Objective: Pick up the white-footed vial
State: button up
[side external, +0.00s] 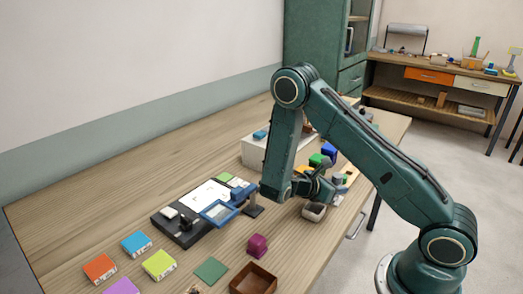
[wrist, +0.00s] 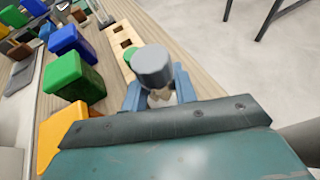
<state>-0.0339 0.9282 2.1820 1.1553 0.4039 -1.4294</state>
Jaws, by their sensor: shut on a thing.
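My gripper (wrist: 158,94) is shut on a vial with a wide grey cylindrical top (wrist: 153,66), which stands up between the two blue fingers. Small pale bits show under the grey top, but the fingers and the top hide most of the lower part, so I cannot make out a white foot. In the side view my gripper (side external: 322,187) is low over the right part of the table, partly hidden by my arm. A wooden rack with square holes (wrist: 118,30) lies just beyond the vial. A green-topped piece (wrist: 130,54) is right behind the grey top.
Blue (wrist: 72,43), green (wrist: 73,78) and yellow (wrist: 62,122) bins stand left of my gripper. A black tray (side external: 178,226) and coloured blocks lie further left.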

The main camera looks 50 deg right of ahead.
jog(key=shift+r, duration=0.2)
notch_tip(320, 180, up, 20)
jog(key=shift+f, duration=0.15)
dwell(0.7)
